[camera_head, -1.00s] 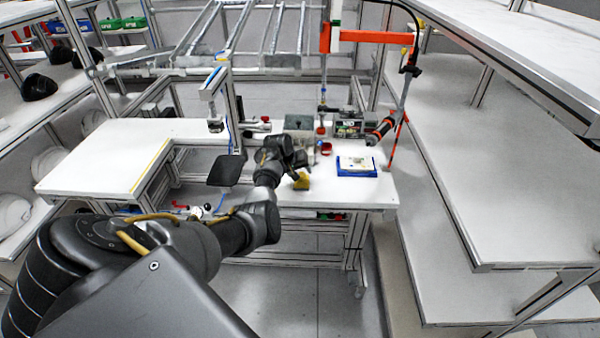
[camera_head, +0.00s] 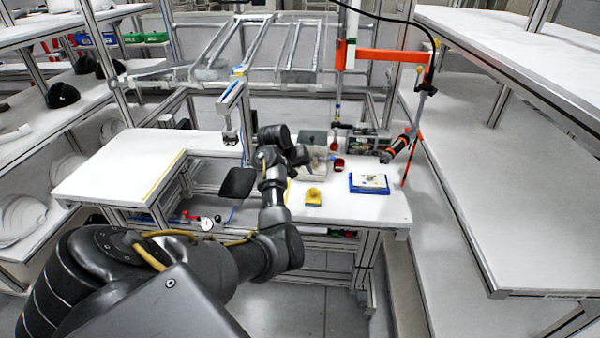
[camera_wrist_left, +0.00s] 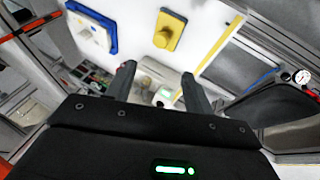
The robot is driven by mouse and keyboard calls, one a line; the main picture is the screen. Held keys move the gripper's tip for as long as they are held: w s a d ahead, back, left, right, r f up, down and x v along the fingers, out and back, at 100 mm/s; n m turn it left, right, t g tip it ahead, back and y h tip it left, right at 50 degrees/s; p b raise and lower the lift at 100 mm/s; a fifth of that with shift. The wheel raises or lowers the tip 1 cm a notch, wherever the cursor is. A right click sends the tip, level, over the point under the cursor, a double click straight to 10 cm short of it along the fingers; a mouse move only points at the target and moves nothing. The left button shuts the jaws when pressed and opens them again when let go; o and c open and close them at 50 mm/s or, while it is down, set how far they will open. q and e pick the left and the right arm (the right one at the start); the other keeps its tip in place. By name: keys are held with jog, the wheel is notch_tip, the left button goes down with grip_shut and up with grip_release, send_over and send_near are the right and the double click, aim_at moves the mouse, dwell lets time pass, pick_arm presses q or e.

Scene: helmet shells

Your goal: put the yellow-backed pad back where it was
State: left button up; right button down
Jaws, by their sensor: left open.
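The yellow-backed pad (camera_head: 314,196) lies on the white table, left of the blue tray (camera_head: 355,187) that holds a whitish piece. In the left wrist view the pad (camera_wrist_left: 169,31) lies flat and free, beyond the fingertips, with the blue tray (camera_wrist_left: 111,38) to its left. My left gripper (camera_head: 300,156) is behind the pad in the head view, apart from it. In the wrist view its two fingers (camera_wrist_left: 158,86) are spread with nothing between them. My right gripper is not in view.
A light bin (camera_head: 314,170) and a red cup (camera_head: 338,164) stand behind the pad. An orange-and-black tool (camera_head: 397,146) hangs at the right. A dark flat plate (camera_head: 237,183) sits left of my forearm. Table space around the pad is clear.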

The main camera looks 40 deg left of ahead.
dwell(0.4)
pick_arm(q)
jog(key=d+f+m+t+y, duration=0.35)
jog(key=d+m+t, duration=0.25)
jog(key=d, duration=0.4)
jog(key=s+d+f+m+g+h, duration=0.1)
jog(key=s+d+f, duration=0.25)
jog(key=f, duration=0.55)
jog(key=s+d+f+g+h, duration=0.1)
jog(key=s+d+f+g, duration=0.3)
jog(key=f, duration=0.6)
jog(key=s+d+f+m+t, duration=0.1)
jog(key=s+d+f, duration=0.1)
jog(key=s+f, duration=0.5)
jog(key=s+d+f+m+g, duration=0.1)
jog(key=s+d+f+g, duration=0.1)
jog(key=s+f, duration=0.7)
jog(key=s+d+f+m+g, duration=0.1)
jog(key=s+d+f+g, duration=0.15)
jog(key=s+f, duration=0.65)
jog(key=s+d+f+g, duration=0.1)
jog(key=s+f, duration=0.2)
jog(key=s, duration=0.8)
jog(key=s+d+f+m+g, duration=0.1)
jog(key=s+f, duration=0.2)
jog(key=s, duration=0.9)
jog(key=shift+f+h, duration=0.35)
jog(key=shift+h, duration=0.1)
jog(key=shift+w+f, duration=0.1)
